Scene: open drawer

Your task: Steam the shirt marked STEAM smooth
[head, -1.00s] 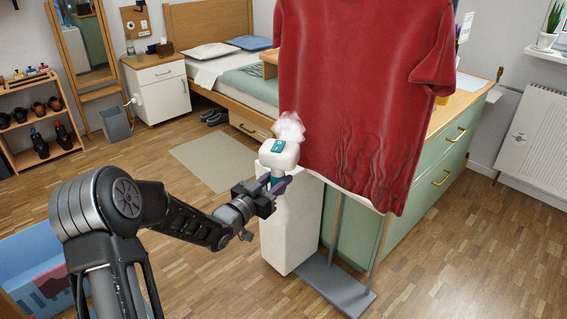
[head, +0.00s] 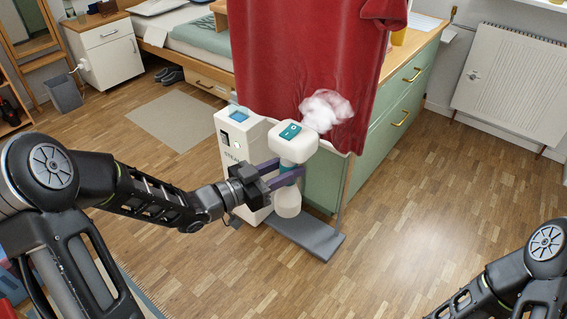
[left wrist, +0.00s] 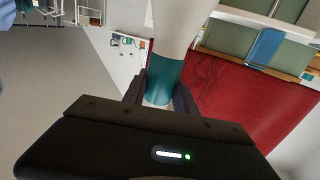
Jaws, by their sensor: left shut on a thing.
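The red shirt (head: 285,60) hangs at the top middle of the head view, its upper part cut off. It also shows as a red sheet in the left wrist view (left wrist: 245,100). My left gripper (head: 287,172) is shut on the teal neck of a white hand steamer (head: 296,146). The neck shows between the fingers in the left wrist view (left wrist: 163,82). The steamer's head is in front of the shirt's lower right part, and a white steam cloud (head: 327,110) hides the cloth there. My right arm shows at the bottom right; its gripper is out of view.
A white box (head: 230,135) with a blue screen and partly hidden lettering stands left of the steamer. A grey stand base (head: 310,240) lies below. A green drawer cabinet (head: 395,110) stands behind the shirt. The floor at right is clear.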

